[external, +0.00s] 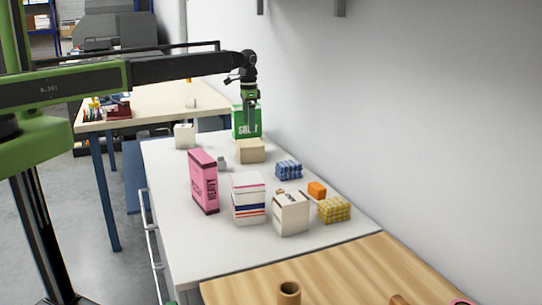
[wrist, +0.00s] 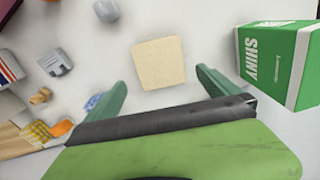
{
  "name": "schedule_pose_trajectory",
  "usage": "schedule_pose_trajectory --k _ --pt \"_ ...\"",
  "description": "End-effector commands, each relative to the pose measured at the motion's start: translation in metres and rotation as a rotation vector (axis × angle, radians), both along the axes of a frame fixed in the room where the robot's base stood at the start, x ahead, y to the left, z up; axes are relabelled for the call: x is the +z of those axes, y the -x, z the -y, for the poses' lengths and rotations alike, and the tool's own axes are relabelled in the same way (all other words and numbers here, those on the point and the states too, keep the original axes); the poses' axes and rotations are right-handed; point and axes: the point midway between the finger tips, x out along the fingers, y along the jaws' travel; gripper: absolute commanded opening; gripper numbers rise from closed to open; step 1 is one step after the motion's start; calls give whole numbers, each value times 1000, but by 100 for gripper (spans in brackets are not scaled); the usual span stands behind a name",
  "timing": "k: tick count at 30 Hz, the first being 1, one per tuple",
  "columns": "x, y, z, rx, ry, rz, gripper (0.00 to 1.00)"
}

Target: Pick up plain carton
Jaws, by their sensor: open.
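The plain carton (external: 251,151) is a small tan box without print, lying on the white tabletop in front of the green carton. In the wrist view the plain carton (wrist: 158,62) lies just beyond the fingertips, roughly centred between them. My gripper (external: 250,126) hangs pointing down above the carton. In the wrist view my gripper (wrist: 162,80) has its two green fingers spread wide, with nothing between them held. I cannot tell the exact height gap to the carton.
The green "SHINY" carton (external: 246,121) stands close beside, right of the fingers in the wrist view (wrist: 278,62). A pink box (external: 204,181), striped box (external: 249,198), white box (external: 291,213) and blue patterned block (external: 289,170) stand nearer. The wall runs along the right.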

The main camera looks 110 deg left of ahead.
Motion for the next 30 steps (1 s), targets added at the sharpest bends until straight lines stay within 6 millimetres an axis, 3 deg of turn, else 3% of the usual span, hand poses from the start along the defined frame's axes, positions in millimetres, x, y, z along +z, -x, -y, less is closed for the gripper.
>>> schedule_pose_trajectory --k 1,9,17,27,30 --pt "-22 0 0 0 0 0 100" --pt "-74 -1 0 0 0 0 100" --pt "-79 -1 0 0 0 0 100" --pt "-129 -3 -1 0 -1 1 100" --pt "-132 -3 -1 0 -1 1 100"
